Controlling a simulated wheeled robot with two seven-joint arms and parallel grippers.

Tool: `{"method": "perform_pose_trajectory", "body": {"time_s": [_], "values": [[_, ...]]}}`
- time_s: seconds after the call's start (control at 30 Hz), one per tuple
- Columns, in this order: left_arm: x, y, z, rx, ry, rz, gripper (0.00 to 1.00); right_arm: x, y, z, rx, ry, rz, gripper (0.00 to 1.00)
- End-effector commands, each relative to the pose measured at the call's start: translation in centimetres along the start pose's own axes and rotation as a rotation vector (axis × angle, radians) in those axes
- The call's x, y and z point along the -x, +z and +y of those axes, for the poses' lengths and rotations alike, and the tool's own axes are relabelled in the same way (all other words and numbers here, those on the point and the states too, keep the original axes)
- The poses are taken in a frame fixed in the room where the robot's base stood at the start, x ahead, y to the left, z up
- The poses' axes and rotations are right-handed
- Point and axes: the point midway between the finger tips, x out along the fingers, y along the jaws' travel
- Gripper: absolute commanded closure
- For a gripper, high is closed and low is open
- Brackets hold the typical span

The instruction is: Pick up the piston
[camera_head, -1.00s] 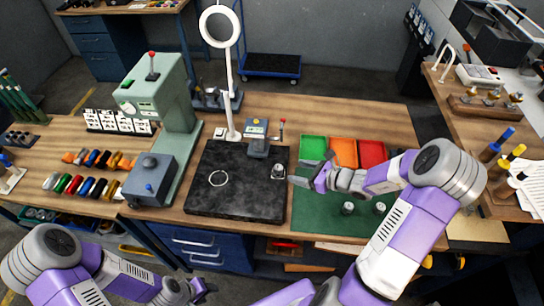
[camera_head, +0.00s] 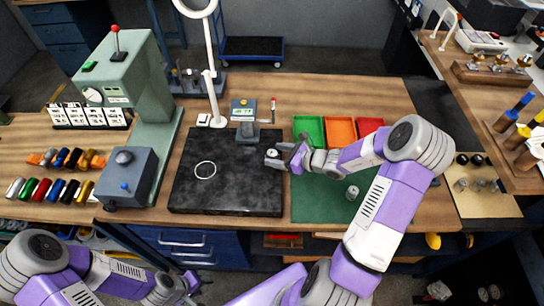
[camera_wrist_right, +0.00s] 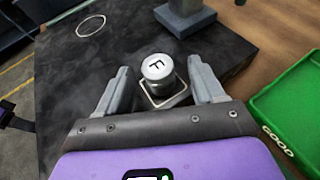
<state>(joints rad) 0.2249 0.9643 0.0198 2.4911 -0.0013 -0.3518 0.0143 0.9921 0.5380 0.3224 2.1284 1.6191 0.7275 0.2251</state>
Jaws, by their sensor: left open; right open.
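A silvery piston (camera_head: 272,153) with a letter F on top stands upright at the right edge of the black surface plate (camera_head: 225,192). In the right wrist view the piston (camera_wrist_right: 157,68) rises from a small square metal frame (camera_wrist_right: 165,97), between the open fingers of my right gripper (camera_wrist_right: 160,80). I cannot tell whether they touch it. In the head view my right gripper (camera_head: 279,158) reaches it from the right. Another piston (camera_head: 352,192) stands on the green mat (camera_head: 318,203). My left gripper (camera_head: 188,286) is low at the front, away from the plate, open.
Green (camera_head: 309,129), orange (camera_head: 341,130) and red (camera_head: 371,126) trays stand at the mat's back. A gauge stand (camera_head: 244,120) is behind the piston. A ring (camera_head: 205,169) lies on the plate. A green press (camera_head: 145,100) stands left.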

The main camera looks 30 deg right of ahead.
Motion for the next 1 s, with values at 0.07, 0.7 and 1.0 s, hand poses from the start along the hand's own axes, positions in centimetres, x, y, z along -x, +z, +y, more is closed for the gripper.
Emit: {"method": "perform_pose_trajectory", "body": {"time_s": [0.07,0.7,1.0], "values": [[0.0,0.0,0.0,0.0,0.0,0.0,0.54,-1.4,0.1,0.2,0.0,0.004,-0.002,0.32],[-0.2,0.0,-0.1,0.0,0.0,0.0,0.54,-4.1,0.1,0.2,0.001,0.0,0.001,0.57],[-0.2,0.0,-0.1,0.0,0.0,0.0,0.54,-4.0,0.2,0.2,0.001,0.0,0.0,0.96]]}}
